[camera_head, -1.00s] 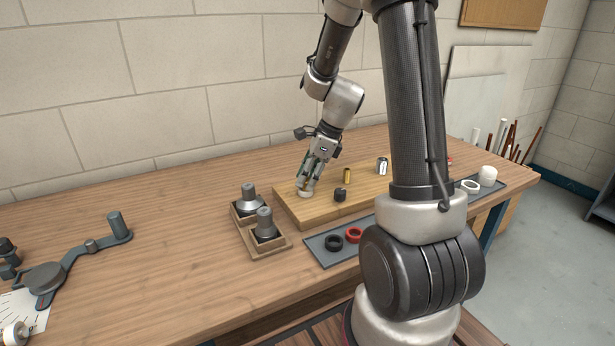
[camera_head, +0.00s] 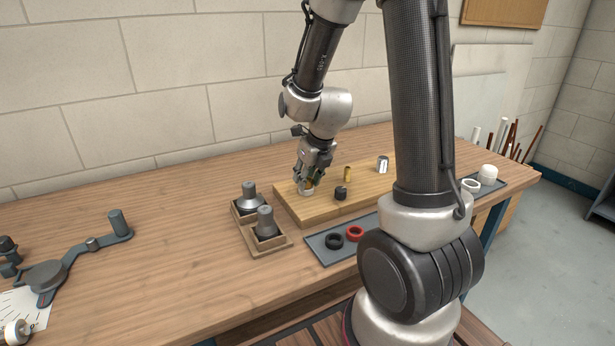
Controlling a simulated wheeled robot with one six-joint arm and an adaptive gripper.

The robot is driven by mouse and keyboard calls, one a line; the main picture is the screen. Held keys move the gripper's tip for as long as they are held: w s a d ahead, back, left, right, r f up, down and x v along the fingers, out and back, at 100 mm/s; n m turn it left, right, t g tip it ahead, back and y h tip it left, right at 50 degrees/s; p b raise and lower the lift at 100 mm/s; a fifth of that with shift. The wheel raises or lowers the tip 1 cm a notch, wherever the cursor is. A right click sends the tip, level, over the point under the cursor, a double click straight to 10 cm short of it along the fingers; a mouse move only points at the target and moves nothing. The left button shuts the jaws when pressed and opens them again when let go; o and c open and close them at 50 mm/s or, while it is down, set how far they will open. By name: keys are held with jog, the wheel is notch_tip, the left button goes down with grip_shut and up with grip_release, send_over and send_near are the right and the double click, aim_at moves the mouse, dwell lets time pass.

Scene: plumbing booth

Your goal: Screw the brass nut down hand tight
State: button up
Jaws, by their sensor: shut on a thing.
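My gripper (camera_head: 309,183) is at the left part of the wooden board (camera_head: 290,211), pointing down. It is shut on the brass nut (camera_head: 310,184), of which only a small golden bit shows between the fingers. The nut is at the top of a white round fitting (camera_head: 306,191) on the board. The fingers hide most of the nut and the thread, so I cannot tell how far down it sits.
On the board stand a brass fitting (camera_head: 347,173), a black fitting (camera_head: 341,193) and a silver fitting (camera_head: 382,164). A grey tray (camera_head: 318,246) in front holds a black ring (camera_head: 334,240) and a red ring (camera_head: 354,233). Wooden holders (camera_head: 278,246) with grey-topped parts stand left.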

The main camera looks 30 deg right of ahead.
jog(key=shift+m, duration=0.4)
jog(key=o, duration=1.1)
jog(key=o, duration=0.8)
jog(key=shift+r, duration=2.5)
